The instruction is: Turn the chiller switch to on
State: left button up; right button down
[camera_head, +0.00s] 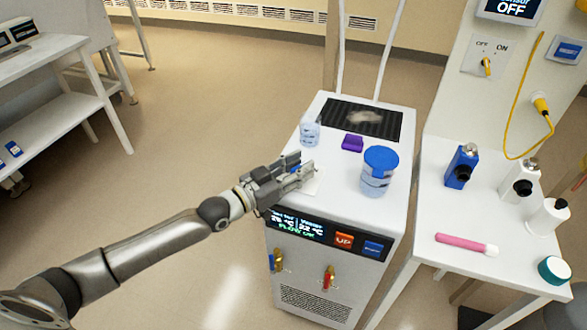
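The chiller is a white cabinet (340,268) in the middle, with a lit display (297,226), an orange UP button (343,239) and a blue button (373,248). My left gripper (304,170) is above the left front of its top, over a small white plate (314,184). Its two fingers look apart, with a bit of blue showing by them. The gripper hides part of the plate. A switch with a yellow knob (487,66), marked OFF and ON, is on the upright panel at right; its exact setting is unclear. My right gripper is not seen.
On the chiller top stand a clear beaker (310,130), a purple block (352,143) and a blue-lidded jar (378,170). The right bench (437,205) holds several bottles and a pink tube (465,243). Open floor lies left of the chiller.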

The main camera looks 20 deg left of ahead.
pick_arm(q)
jog(key=v, duration=1.2)
dwell(0.6)
